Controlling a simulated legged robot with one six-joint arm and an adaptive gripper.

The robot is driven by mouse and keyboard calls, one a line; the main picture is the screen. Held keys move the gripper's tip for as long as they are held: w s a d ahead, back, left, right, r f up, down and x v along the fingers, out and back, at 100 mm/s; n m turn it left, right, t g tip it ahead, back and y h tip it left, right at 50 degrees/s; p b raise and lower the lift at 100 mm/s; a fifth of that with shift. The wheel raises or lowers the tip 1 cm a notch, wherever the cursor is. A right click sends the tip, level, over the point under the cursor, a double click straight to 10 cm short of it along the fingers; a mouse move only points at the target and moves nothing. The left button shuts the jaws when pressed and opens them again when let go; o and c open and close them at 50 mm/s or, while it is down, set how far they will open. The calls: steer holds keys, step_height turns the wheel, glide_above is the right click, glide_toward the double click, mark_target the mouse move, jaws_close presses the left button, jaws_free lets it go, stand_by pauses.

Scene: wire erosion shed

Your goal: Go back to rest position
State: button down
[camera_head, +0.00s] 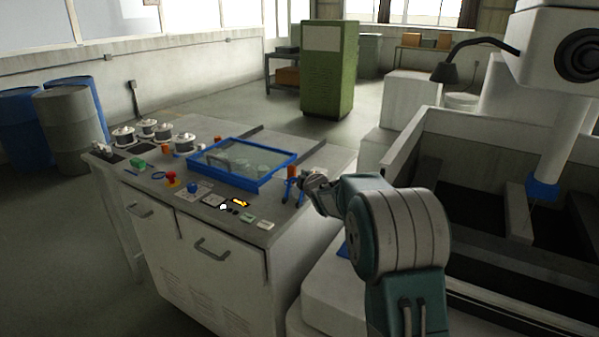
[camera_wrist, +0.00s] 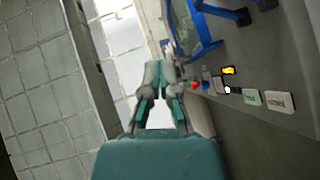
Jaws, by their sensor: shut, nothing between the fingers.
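My gripper (camera_head: 316,180) shows in the head view at the end of my teal and grey arm, near the right front corner of the grey workbench (camera_head: 190,222). In the wrist view my gripper (camera_wrist: 160,72) has its two fingers close together, with nothing between them. A blue-framed tray (camera_head: 243,184) lies on the bench to the left of my gripper. A blue and orange upright item (camera_head: 292,184) stands right beside my gripper in the head view; I cannot tell whether they touch.
The bench also carries several spools (camera_head: 184,142), a red button (camera_head: 171,177), a yellow item (camera_head: 240,203) and a white label block (camera_head: 266,225). A large white machine (camera_head: 470,135) with an open basin stands right. Drums (camera_head: 70,128) and a green cabinet (camera_head: 329,75) stand behind.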

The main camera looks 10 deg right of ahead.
steer(key=s+a+r+m+g+h, duration=0.15)
steer(key=s+r+m, duration=0.25)
steer(key=s, duration=0.7)
steer(key=s+a+r+m+g+h, duration=0.1)
steer(key=s+r+m+g, duration=0.25)
steer(key=s, duration=0.65)
steer(key=s+a+f+m+g, duration=0.1)
steer(key=s+f+m, duration=0.1)
steer(key=s, duration=0.7)
steer(key=s+a+f+m+g+y, duration=0.1)
steer(key=s+a+f+m+g, duration=0.1)
steer(key=s, duration=0.8)
steer(key=s+a+f+m+g+y, duration=0.1)
steer(key=s+m, duration=0.3)
steer(key=s, duration=0.5)
steer(key=shift+s+a+f+g, duration=0.15)
steer(key=shift+s+f+g, duration=0.25)
steer(key=shift+f+g, duration=0.15)
